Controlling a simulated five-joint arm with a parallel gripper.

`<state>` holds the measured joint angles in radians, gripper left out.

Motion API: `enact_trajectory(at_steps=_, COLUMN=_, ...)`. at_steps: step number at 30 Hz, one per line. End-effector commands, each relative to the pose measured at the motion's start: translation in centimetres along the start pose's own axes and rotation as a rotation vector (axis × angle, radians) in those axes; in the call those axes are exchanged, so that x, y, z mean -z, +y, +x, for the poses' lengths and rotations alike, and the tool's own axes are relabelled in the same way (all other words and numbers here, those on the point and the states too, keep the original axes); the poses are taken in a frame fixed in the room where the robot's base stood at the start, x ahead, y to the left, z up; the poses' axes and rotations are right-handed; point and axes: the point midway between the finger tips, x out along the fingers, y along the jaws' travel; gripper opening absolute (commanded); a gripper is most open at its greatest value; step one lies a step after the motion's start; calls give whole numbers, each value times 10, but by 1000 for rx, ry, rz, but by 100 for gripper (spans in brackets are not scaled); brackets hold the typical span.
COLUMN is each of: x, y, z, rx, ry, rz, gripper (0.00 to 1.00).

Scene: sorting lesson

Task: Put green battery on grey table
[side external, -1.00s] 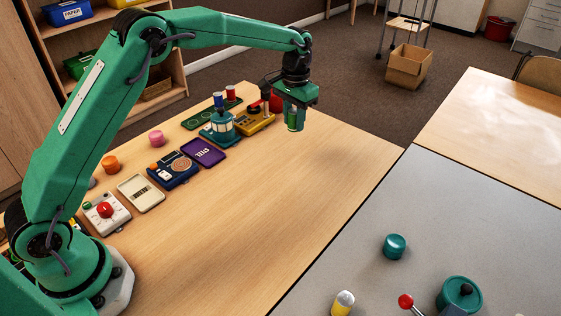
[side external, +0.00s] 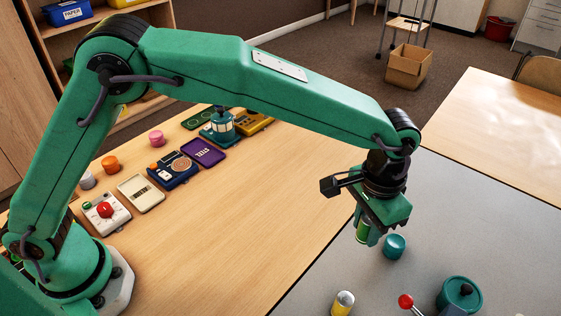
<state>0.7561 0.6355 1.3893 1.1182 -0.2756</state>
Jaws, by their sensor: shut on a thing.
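My gripper (side external: 364,230) is at the right of the arm, shut on a green battery (side external: 363,229) that hangs upright beneath it. The battery appears above the left part of the grey table (side external: 480,215), just left of a teal cylinder (side external: 395,246). Its upper part is hidden by the gripper. I cannot tell exactly how high its lower end is above the table.
On the grey table stand a yellow and white cylinder (side external: 343,303), a red-knobbed lever (side external: 405,301) and a teal round pot (side external: 460,293). Several devices line the wooden table, including a purple one (side external: 204,151) and a teal lantern (side external: 222,126). The grey table's middle is clear.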

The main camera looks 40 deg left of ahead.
Motion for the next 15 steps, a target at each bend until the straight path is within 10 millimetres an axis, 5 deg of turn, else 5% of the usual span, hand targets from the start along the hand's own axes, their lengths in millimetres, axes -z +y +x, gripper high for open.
enact_trajectory(at_steps=6, x=-34, y=67, z=0, rx=0, ry=1, rz=84, gripper=4)
enact_trajectory(at_steps=15, x=-64, y=112, z=1, rx=0, ry=0, rz=141, gripper=4)
